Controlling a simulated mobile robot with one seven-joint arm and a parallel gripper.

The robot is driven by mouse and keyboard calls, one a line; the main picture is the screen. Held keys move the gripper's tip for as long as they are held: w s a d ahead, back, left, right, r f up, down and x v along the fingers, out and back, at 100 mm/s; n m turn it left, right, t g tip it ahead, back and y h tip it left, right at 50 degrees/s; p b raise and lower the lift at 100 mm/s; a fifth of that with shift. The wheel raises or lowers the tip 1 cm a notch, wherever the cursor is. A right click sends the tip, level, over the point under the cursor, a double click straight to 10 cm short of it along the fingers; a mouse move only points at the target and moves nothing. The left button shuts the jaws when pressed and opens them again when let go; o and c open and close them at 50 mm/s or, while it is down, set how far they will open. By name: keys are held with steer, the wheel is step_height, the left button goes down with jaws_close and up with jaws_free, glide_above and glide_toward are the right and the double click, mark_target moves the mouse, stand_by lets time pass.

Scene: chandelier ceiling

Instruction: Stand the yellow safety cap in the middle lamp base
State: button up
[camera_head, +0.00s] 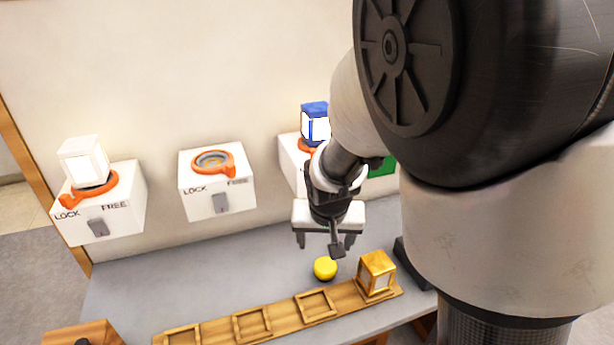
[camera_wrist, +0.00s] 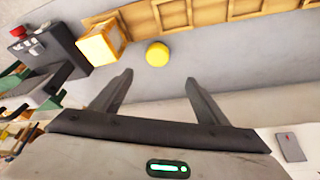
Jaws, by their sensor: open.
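The yellow safety cap (camera_head: 325,268) sits on the grey table, just behind the wooden rack and left of a gold lamp. It also shows in the wrist view (camera_wrist: 157,54), beyond my fingertips. The middle lamp base (camera_head: 215,178) is a white box on the wall with an orange ring around an empty round socket, a LOCK and FREE marking and a grey lever on its front. My gripper (camera_head: 328,240) is above the table behind the cap, open and empty; its two fingers (camera_wrist: 158,80) are spread apart in the wrist view.
A left base (camera_head: 125,200) holds a white lamp (camera_head: 83,160); a right base (camera_head: 288,165), partly hidden by my arm, bears a blue lamp (camera_head: 314,122). A wooden rack (camera_head: 275,322) runs along the front, with the gold lamp (camera_head: 376,275) at its right end. Grey table left of the cap is clear.

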steer(key=b, duration=0.5)
glide_toward(326, 265)
steer(key=x, duration=0.5)
steer(key=shift+w+a, duration=0.15)
steer(key=shift+a, duration=0.2)
steer(key=x, duration=0.1)
steer(key=b+x, duration=0.1)
steer(key=x, duration=0.1)
steer(key=b+x, duration=0.1)
steer(key=x, duration=0.1)
steer(key=shift+d+f, duration=0.15)
steer(key=shift+d, duration=0.15)
steer(key=c, duration=1.2)
